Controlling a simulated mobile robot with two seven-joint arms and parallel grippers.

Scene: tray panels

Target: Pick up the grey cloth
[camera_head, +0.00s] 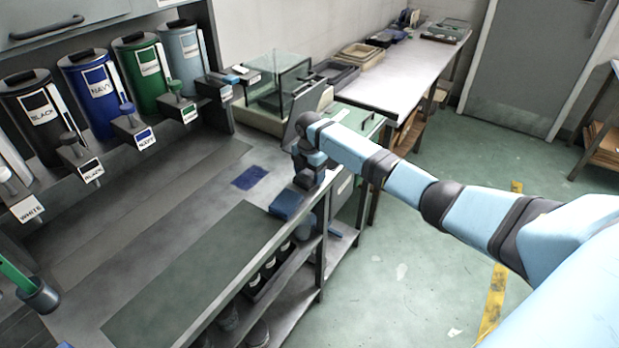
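I cannot pick out a grey cloth for certain in the head view. A flat dark grey piece (298,118) stands up behind my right wrist, but I cannot tell whether it is cloth or a panel. My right gripper (305,182) points down over the right end of the bench, beyond a blue block-like item (288,204). Its fingers are dark and small, so I cannot tell whether they are open or shut. A small navy cloth-like patch (250,178) lies flat on the bench to its left. My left gripper is out of view.
Labelled canisters, including a green one (142,72) and a grey-blue one (182,55), stand along the back left with dispensers below. A glass-sided box (275,80) is behind the gripper. The grey bench top (165,215) is mostly clear. Green floor lies right.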

